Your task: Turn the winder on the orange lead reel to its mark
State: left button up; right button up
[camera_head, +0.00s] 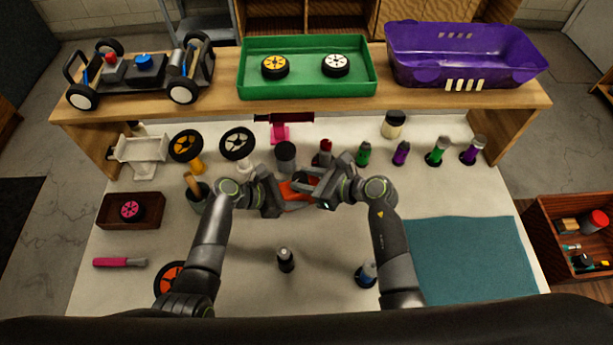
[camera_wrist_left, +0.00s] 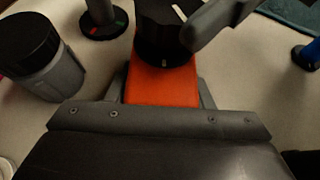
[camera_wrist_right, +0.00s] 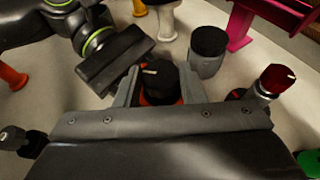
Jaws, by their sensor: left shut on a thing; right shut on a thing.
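The orange lead reel (camera_head: 298,190) lies on the white table between my two grippers. In the left wrist view its orange body (camera_wrist_left: 163,84) runs into my left gripper (camera_head: 275,198), which is shut on it. The black round winder (camera_wrist_left: 160,42) sits on top, with a white line on its top face and a small pale tick low on its side. My right gripper (camera_head: 322,186) is shut on the winder, which shows between its fingers in the right wrist view (camera_wrist_right: 160,82). The fingers hide part of the reel; I cannot tell whether line and mark meet.
A black-capped grey pot (camera_head: 285,155) and a red-topped post (camera_head: 325,152) stand just behind. A dark-topped grey bottle (camera_head: 285,259) stands in front. A shelf with a green tray (camera_head: 306,92) spans the back. A teal mat (camera_head: 468,262) lies clear at right.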

jog(key=shift+m+t, duration=0.3)
jog(key=shift+m, duration=0.1)
jog(key=o, duration=1)
jog(key=v, duration=1.2)
jog(key=shift+s+a+r, duration=0.1)
